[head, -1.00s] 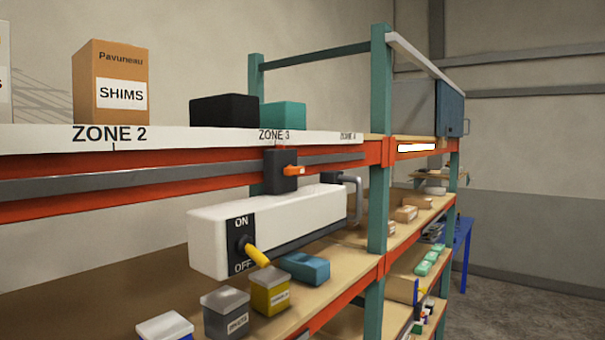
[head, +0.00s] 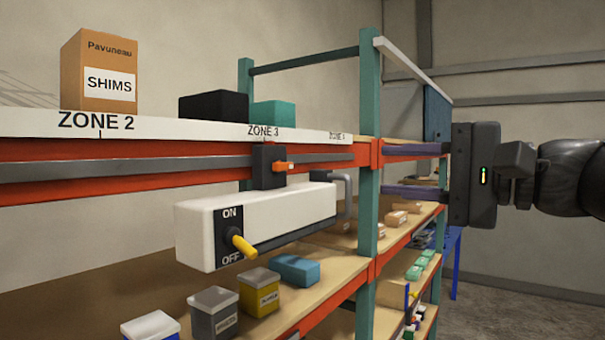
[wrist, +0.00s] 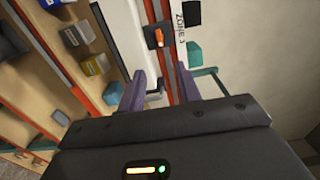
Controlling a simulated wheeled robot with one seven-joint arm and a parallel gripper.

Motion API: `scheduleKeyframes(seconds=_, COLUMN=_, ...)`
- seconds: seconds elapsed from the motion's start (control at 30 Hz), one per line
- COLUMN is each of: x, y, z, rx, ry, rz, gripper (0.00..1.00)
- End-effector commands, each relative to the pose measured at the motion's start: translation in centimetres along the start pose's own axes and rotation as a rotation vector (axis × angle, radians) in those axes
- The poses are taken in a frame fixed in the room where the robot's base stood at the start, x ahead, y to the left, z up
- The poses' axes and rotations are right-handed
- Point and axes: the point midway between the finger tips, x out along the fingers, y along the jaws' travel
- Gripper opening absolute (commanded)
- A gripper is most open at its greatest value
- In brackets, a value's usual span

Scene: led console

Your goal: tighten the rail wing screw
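The orange wing screw (head: 283,167) sticks out of a black clamp block (head: 264,166) on the grey rail (head: 130,167), under the ZONE 3 label. Its wing looks roughly horizontal in the head view. A white console (head: 270,222) with a yellow lever (head: 243,244) and ON/OFF marks hangs below the clamp. My gripper (head: 386,171) is at the right, its two purple-grey fingers apart, pointing left toward the clamp, with nothing between them. In the wrist view the open fingers (wrist: 159,70) point up toward the orange wing screw (wrist: 159,38), still apart from it.
A teal post (head: 369,90) stands between the clamp and my gripper in the head picture. A SHIMS box (head: 98,70), a black box (head: 213,106) and a teal box (head: 273,114) sit on the upper shelf. Several bins (head: 213,312) stand on the shelf below the console.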

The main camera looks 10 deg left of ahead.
Motion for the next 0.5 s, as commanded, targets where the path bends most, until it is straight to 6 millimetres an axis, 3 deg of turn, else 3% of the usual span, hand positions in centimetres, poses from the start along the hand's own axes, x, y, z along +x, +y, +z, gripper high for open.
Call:
scheduleKeyframes(seconds=0.33, x=0.3, y=0.0, z=-0.1, rx=0.002, ry=0.001, rz=0.002, gripper=0.34)
scheduleKeyframes(seconds=0.5, x=2.0, y=-0.1, z=-0.1, rx=0.004, ry=-0.001, rz=0.002, gripper=0.34)
